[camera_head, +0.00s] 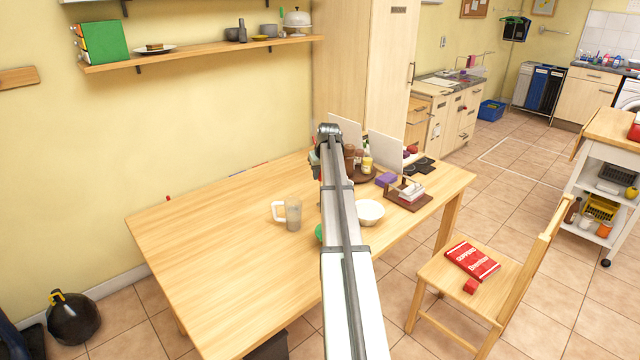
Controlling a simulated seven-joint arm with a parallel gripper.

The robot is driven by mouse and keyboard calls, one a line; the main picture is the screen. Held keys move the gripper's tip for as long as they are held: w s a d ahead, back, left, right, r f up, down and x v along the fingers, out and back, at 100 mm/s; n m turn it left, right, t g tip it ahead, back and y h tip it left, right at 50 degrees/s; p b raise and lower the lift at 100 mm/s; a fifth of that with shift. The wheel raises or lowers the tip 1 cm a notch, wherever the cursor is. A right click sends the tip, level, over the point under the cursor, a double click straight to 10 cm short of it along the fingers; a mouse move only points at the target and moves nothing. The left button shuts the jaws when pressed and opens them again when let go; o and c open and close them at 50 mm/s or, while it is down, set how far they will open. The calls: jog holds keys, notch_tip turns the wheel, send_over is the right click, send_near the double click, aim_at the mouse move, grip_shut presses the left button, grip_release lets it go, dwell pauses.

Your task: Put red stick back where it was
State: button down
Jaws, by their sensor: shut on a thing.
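My arm reaches up the middle of the picture and over the table (200,255). Its far end is near the back of the table, and my gripper's jaws do not show; the arm hides that spot. I cannot make out a red stick for certain. A tiny upright red thing (168,198) stands at the table's back left edge, too small to identify. A thin strip with dark and reddish parts (240,170) lies along the back edge by the wall.
A clear mug (293,214) stands left of my arm; a white bowl (370,212) and a brown rack (408,196) are right of it. A green thing (319,233) is partly hidden by the arm. The table's left half is mostly clear. A chair (440,275) holds a red book (472,260).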

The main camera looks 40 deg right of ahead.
aim_at(320, 179)
jog(key=shift+f, duration=1.95)
jog(key=c, duration=1)
grip_release()
jog(key=shift+o, duration=0.2)
jog(key=v, duration=1.2)
